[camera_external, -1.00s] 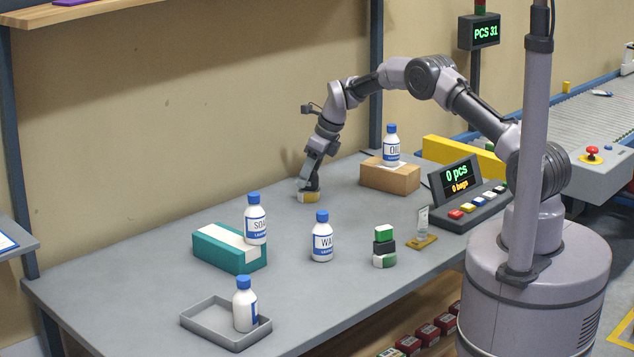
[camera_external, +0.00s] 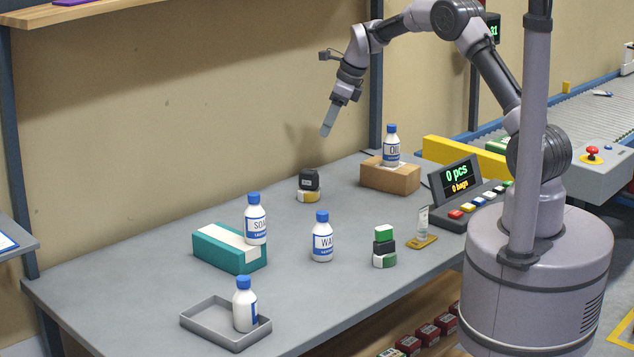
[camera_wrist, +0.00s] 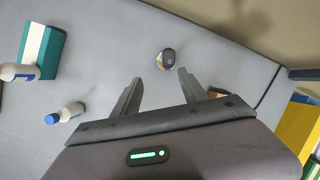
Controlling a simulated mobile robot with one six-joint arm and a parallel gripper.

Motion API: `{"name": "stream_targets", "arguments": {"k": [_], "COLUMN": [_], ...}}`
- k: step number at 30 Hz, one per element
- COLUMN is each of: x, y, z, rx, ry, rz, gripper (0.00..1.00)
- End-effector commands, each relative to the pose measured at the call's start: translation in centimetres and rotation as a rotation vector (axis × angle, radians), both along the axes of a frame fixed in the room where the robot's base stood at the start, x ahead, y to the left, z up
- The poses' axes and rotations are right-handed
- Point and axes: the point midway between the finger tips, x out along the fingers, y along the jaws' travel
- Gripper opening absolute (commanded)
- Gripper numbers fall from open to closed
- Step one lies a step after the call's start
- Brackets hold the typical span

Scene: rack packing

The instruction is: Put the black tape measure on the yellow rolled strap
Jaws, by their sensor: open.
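The black tape measure (camera_external: 309,179) rests on top of the yellow rolled strap (camera_external: 308,196), near the back of the grey table. In the wrist view the tape measure (camera_wrist: 168,55) lies beyond the fingertips, with a bit of the yellow strap (camera_wrist: 160,62) showing at its side. My gripper (camera_external: 327,130) is raised above and apart from the stack, a little to its right. In the wrist view my gripper (camera_wrist: 160,80) has its two fingers spread wide with nothing between them.
A cardboard box (camera_external: 390,178) with an oil bottle (camera_external: 392,146) stands right of the stack. A teal box (camera_external: 225,250) with a soap bottle, a second bottle (camera_external: 322,240), a small stack (camera_external: 384,248) and a grey tray (camera_external: 205,325) stand nearer. Table around the strap is clear.

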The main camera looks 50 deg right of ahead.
Motion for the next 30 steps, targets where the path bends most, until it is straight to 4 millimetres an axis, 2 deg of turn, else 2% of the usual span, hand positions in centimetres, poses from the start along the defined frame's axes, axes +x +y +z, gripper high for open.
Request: {"name": "stream_targets", "arguments": {"k": [1,2,3,5,6,7,8,9,12,15,19,30], "x": [-2.3,-4.3,-7.3,-12.5,-16.4,-19.4,-22.4,-26.2,-33.8,-38.3,-40.3,-40.3], "y": [0.9,1.6,2.5,3.7,4.5,5.1,5.5,6.1,7.0,7.4,7.5,7.5], "z": [3.7,5.9,8.6,11.9,13.5,14.4,15.0,15.2,14.1,12.3,11.1,11.1], "rx": [-0.054,-0.098,-0.164,-0.272,-0.349,-0.409,-0.469,-0.549,-0.724,-0.841,-0.899,-0.900], "ry": [-0.042,-0.068,-0.106,-0.162,-0.200,-0.229,-0.257,-0.293,-0.361,-0.400,-0.417,-0.417], "rz": [0.132,0.241,0.399,0.645,0.816,0.944,1.070,1.234,1.575,1.797,1.908,1.913], "gripper": [0.51,0.51,0.51,0.51,0.51,0.51,0.51,0.51,0.51,0.51,0.51,0.51]}}
